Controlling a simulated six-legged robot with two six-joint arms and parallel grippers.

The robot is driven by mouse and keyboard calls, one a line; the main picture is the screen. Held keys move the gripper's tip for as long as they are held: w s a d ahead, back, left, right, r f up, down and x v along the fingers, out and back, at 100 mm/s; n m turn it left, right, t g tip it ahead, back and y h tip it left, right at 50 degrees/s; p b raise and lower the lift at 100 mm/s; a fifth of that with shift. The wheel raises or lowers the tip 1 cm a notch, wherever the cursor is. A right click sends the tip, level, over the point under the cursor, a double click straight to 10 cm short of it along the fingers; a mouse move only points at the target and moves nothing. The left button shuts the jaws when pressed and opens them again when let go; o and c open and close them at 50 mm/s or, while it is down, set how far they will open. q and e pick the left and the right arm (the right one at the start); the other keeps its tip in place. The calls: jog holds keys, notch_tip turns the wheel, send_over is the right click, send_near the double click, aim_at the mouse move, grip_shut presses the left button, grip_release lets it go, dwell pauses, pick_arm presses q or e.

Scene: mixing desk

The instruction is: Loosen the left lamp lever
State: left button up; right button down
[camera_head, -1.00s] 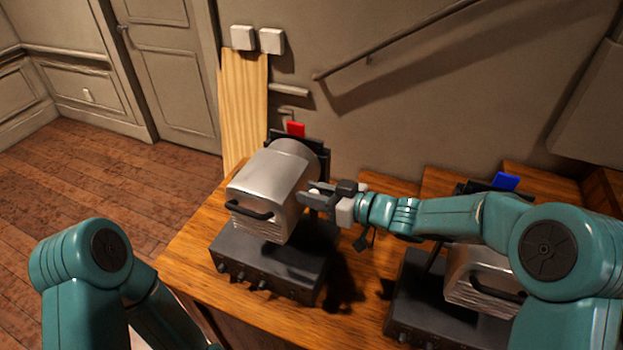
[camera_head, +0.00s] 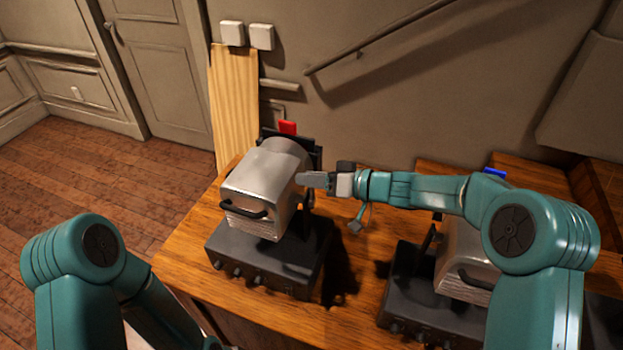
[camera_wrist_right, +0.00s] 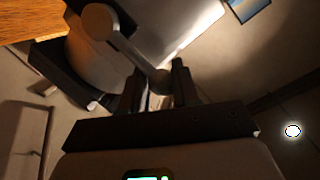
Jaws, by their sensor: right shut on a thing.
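The left lamp (camera_head: 262,182) is a silver box-shaped head with a black front handle, on a black base (camera_head: 262,262) with several knobs. Its lever (camera_wrist_right: 128,50), a grey bar with a round end, shows in the right wrist view at the lamp's side; in the head view my gripper hides it. My right gripper (camera_head: 312,180) is at the lamp's right side, and in the wrist view its fingers (camera_wrist_right: 155,88) are shut on the lever's far end. My left arm shows at the lower left, its gripper out of view.
A second silver lamp (camera_head: 462,262) on a black base stands at the right, partly behind my right arm. A red tag (camera_head: 288,127) stands behind the left lamp and a blue one (camera_head: 495,172) behind the right. Bare wooden desk (camera_head: 345,270) lies between the bases.

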jog(key=shift+s+f, duration=0.15)
jog(key=shift+f, duration=0.2)
jog(key=c, duration=1.1)
grip_release()
jog(key=shift+o, duration=1.1)
jog(key=shift+r, duration=0.2)
jog(key=b+v, duration=0.2)
jog(key=v, duration=1.4)
jog(key=shift+b, duration=0.4)
jog(key=shift+d+r, duration=0.1)
